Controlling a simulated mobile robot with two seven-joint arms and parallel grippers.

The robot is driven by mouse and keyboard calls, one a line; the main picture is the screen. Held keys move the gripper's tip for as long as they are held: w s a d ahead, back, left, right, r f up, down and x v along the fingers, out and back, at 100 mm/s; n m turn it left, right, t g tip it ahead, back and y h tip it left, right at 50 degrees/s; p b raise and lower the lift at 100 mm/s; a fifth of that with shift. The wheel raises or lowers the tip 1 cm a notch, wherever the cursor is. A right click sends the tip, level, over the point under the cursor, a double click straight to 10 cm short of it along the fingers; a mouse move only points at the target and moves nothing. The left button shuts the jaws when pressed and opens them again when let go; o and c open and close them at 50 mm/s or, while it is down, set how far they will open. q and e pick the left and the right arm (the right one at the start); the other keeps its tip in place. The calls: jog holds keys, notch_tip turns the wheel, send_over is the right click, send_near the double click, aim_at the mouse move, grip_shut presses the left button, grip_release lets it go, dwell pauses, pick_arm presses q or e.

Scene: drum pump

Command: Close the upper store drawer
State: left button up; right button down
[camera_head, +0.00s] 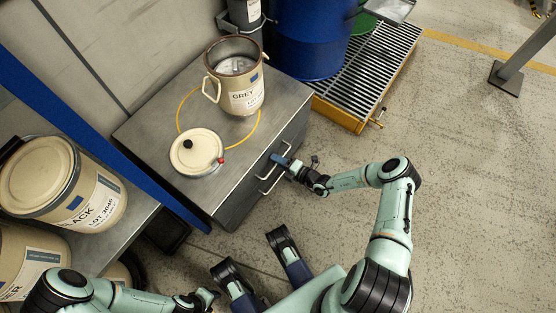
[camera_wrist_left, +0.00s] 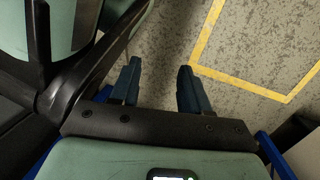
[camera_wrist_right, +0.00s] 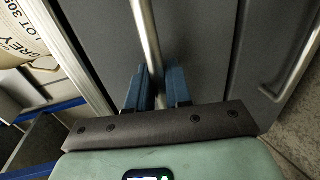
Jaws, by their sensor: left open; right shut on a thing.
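The grey store cabinet (camera_head: 150,129) stands at centre, its dark drawer fronts facing right. The upper drawer front (camera_wrist_right: 105,40) lies just under the worktop edge in the right wrist view. I see no wide gap there, but cannot tell whether it is fully flush. My right gripper (camera_head: 282,161) is shut on the upper drawer's bar handle (camera_wrist_right: 146,40), with a finger on each side. The lower handle (camera_wrist_right: 292,75) is free. My left gripper (camera_wrist_left: 158,82) is open and empty above the floor; in the head view its hand shows low at left.
A shelf with cream tins (camera_head: 88,205) is at left.

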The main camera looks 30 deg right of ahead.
jog(key=c, duration=1.2)
grip_release()
jog(key=shift+w+a+r, duration=0.1)
jog(key=shift+w+a, duration=0.05)
pick_arm(q)
jog(key=w+r+t+p, duration=0.2)
jog(key=w+r+p, duration=0.1)
jog(key=w+r, duration=0.2)
jog(key=shift+w+d+t+p, duration=0.35)
jog(key=shift+w+d, duration=0.1)
jog(key=shift+w, duration=0.65)
pick_arm(e)
jog(key=v, duration=1.3)
jog(key=shift+s+d, duration=0.25)
